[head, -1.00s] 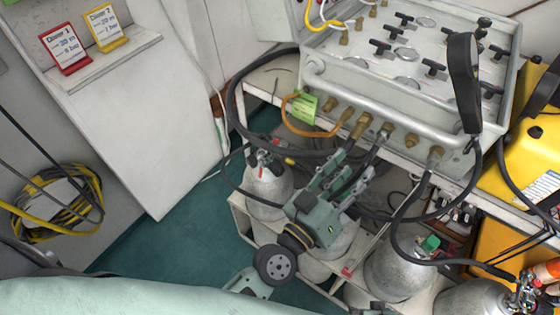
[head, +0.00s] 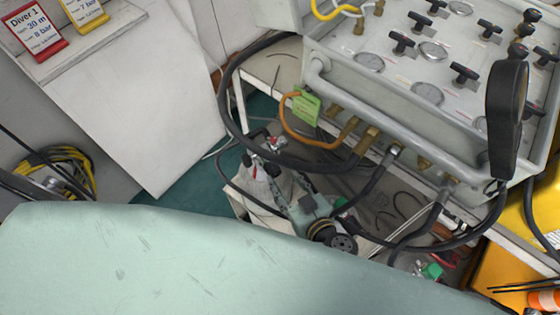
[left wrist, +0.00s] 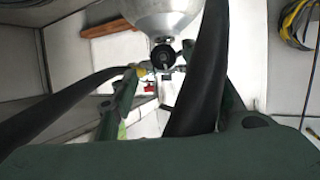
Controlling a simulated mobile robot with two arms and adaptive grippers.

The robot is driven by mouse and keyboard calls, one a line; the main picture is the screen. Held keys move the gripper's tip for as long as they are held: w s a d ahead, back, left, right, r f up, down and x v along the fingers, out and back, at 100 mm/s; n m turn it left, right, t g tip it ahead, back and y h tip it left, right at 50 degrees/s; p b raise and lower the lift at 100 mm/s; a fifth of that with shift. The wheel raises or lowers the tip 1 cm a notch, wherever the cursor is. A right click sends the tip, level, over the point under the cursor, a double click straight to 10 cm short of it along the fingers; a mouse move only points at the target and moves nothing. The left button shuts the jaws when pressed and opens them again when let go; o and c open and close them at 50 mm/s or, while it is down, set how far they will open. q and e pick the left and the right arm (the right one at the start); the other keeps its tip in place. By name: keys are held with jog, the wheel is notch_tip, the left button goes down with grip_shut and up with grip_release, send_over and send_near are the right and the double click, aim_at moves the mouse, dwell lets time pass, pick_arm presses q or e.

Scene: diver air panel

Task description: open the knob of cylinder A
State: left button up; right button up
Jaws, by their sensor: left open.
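The grey metal cylinder (head: 258,190) at the left of the lower shelf, which I take for cylinder A, is partly hidden by my left gripper (head: 279,168). That gripper is open, with its fingers at the cylinder's valve. In the left wrist view the cylinder (left wrist: 166,14) hangs in at the top, with a round black knob (left wrist: 162,56) on its valve. The knob appears ahead of the open left gripper (left wrist: 176,82), between the fingers. I cannot tell whether they touch it. A thick black hose hides part of the right-hand finger. My right gripper is out of view.
A black hose (head: 228,100) loops from the air panel (head: 330,98) down past the left gripper. An orange hose (head: 287,122) and a green tag (head: 306,106) hang at the panel's front. More hoses crowd the right. Teal floor (head: 190,170) shows on the left.

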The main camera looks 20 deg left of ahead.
aim_at(278, 173)
pick_arm(q)
jog(key=shift+x, duration=3.2)
jog(key=shift+a, duration=0.1)
jog(key=shift+r, duration=0.1)
jog(key=c, duration=1)
jog(key=shift+c, duration=0.2)
jog(key=shift+p, duration=0.35)
